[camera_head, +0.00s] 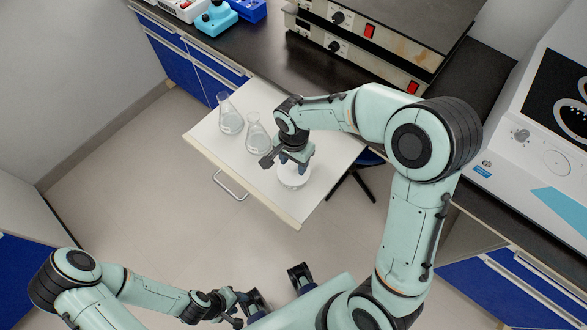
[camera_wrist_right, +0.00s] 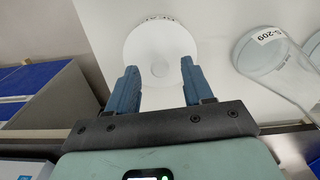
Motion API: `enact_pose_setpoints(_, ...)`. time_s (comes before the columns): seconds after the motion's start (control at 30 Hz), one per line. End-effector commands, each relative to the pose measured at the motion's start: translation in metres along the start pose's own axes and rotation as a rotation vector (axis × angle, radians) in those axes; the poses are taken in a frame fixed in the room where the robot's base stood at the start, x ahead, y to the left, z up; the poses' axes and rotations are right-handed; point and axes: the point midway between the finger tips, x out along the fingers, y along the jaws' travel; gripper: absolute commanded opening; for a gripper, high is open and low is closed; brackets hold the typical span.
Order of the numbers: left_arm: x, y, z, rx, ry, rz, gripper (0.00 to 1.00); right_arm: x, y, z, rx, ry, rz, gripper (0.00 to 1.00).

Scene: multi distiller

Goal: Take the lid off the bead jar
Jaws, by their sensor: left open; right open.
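The bead jar (camera_head: 294,180) stands on a white pull-out surface, partly hidden under my right gripper (camera_head: 294,165) in the head view. In the right wrist view the jar's round white lid (camera_wrist_right: 160,38) is seen from above, just beyond the fingertips. My right gripper (camera_wrist_right: 160,84) is open, its two blue fingers apart at the lid's near side; I cannot tell whether they touch it. My left gripper (camera_head: 232,304) is open and empty, low in the head view, far from the jar.
Two glass flasks, one at the far left (camera_head: 230,118) and one nearer the jar (camera_head: 257,138), stand on the white surface (camera_head: 240,172). A flask (camera_wrist_right: 262,52) labelled S-209 shows right of the lid. Instruments (camera_head: 345,40) stand on the dark bench behind.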

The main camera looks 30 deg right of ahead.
Motion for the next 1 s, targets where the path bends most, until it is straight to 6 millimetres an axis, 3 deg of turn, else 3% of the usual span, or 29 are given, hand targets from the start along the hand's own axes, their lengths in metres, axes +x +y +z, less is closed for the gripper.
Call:
enact_pose_setpoints(0.1, 0.0009, -0.0004, 0.0001, 0.000, 0.000, 0.000, 0.43, 0.0092, 0.0003, 0.0001, -0.001, 0.000, 0.001, 0.51)
enact_pose_setpoints(0.33, 0.0007, -0.0003, 0.0000, 0.000, 0.000, 0.000, 0.43, 0.0096, 0.0000, 0.0001, -0.001, 0.000, -0.001, 0.48)
enact_pose_setpoints(0.47, 0.0007, -0.0003, 0.0001, 0.000, 0.000, 0.000, 0.43, 0.0095, -0.0001, 0.0002, -0.001, 0.000, -0.001, 0.05)
enact_pose_setpoints(0.5, 0.0007, -0.0003, 0.0000, 0.000, 0.000, 0.000, 0.43, 0.0095, -0.0001, 0.0002, -0.001, 0.000, -0.001, 0.00)
enact_pose_setpoints(1.0, -0.0002, 0.0000, -0.0001, 0.000, 0.000, 0.000, 0.43, 0.0018, -0.0009, 0.0000, 0.000, 0.001, -0.003, 0.00)
